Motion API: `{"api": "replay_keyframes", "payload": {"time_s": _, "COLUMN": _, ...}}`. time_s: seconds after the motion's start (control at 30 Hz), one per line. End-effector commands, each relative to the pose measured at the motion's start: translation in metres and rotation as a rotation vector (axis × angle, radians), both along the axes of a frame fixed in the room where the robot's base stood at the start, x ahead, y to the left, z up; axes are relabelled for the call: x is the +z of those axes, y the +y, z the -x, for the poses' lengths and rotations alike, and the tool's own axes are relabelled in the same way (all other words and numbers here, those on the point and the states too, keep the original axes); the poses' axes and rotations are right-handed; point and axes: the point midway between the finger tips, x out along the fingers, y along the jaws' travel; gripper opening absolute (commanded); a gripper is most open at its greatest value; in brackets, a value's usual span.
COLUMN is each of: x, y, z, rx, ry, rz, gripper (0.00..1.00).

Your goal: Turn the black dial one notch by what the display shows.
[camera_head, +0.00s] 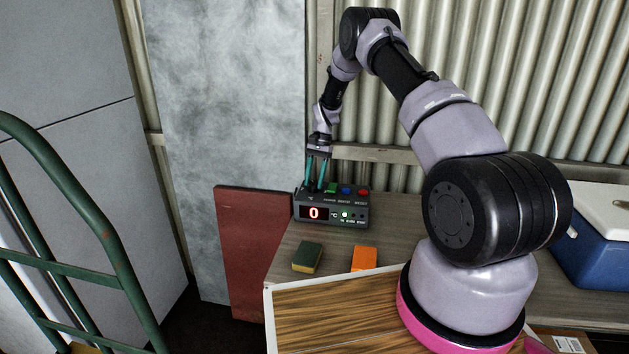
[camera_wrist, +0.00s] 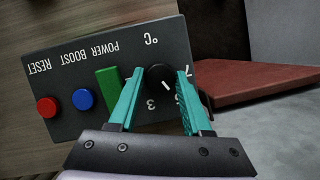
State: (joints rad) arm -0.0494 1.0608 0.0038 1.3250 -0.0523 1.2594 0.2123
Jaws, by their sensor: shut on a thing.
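A dark control box (camera_head: 343,218) stands on the bench, and its front display (camera_head: 314,213) reads a white 0 on red with °C beside it. The black dial (camera_wrist: 158,78) is on the box's top face, under a °C mark. Its white pointer slants down and right in the wrist view; a 3 and a 7 show around it, and a finger partly covers other marks. My gripper (camera_wrist: 159,74), with teal fingers, is shut on the dial from both sides; in the head view (camera_head: 314,188) it reaches down from above.
A green power switch (camera_wrist: 108,90), blue boost button (camera_wrist: 83,99) and red reset button (camera_wrist: 47,107) sit beside the dial. A sponge (camera_head: 307,257) and orange block (camera_head: 364,259) lie in front of the box. A dark red panel (camera_head: 245,250) stands left of the bench.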

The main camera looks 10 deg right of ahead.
Motion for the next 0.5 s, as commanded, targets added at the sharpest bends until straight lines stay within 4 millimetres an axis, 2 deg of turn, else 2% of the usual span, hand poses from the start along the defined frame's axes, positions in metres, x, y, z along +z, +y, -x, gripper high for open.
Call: {"api": "replay_keyframes", "payload": {"time_s": 0.5, "x": -0.0001, "y": -0.0009, "z": -0.0006, "rx": 0.041, "ry": -0.001, "rz": 0.001, "gripper": 0.00}}
